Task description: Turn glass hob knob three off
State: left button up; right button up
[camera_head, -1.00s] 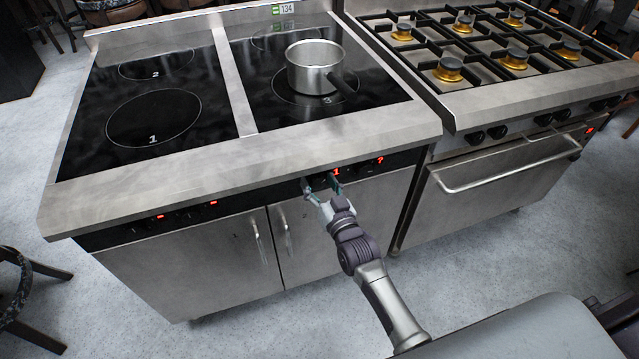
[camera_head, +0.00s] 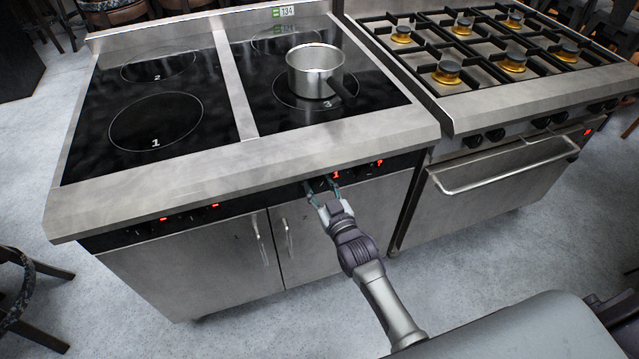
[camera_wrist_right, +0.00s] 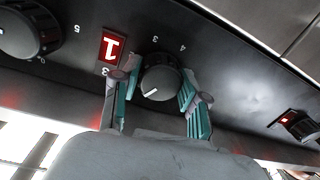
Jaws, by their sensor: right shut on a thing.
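The glass hob (camera_head: 262,139) has a black front strip with knobs and red displays. My right gripper (camera_head: 322,185) is at this strip, beside a lit red display (camera_head: 336,174) reading 1. In the right wrist view, its two fingers (camera_wrist_right: 155,92) are shut on a black knob (camera_wrist_right: 160,78), one on each side. The knob's white pointer line aims to the lower left, and the numbers 3 and 4 show on the panel above it. The display (camera_wrist_right: 112,47) beside it is lit. A steel saucepan (camera_head: 312,70) stands on ring 3. My left gripper is not in view.
A gas range (camera_head: 500,85) with an oven handle stands to the right. Stools are at the left edge. The floor in front is clear.

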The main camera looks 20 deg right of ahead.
jog(key=n+p, duration=0.1)
jog(key=n, duration=0.5)
dwell(0.7)
jog(key=o, duration=1.1)
jog(key=shift+o, duration=0.2)
jog(key=s, duration=1.2)
jog(key=shift+d+r, duration=0.35)
jog(key=shift+d, duration=0.1)
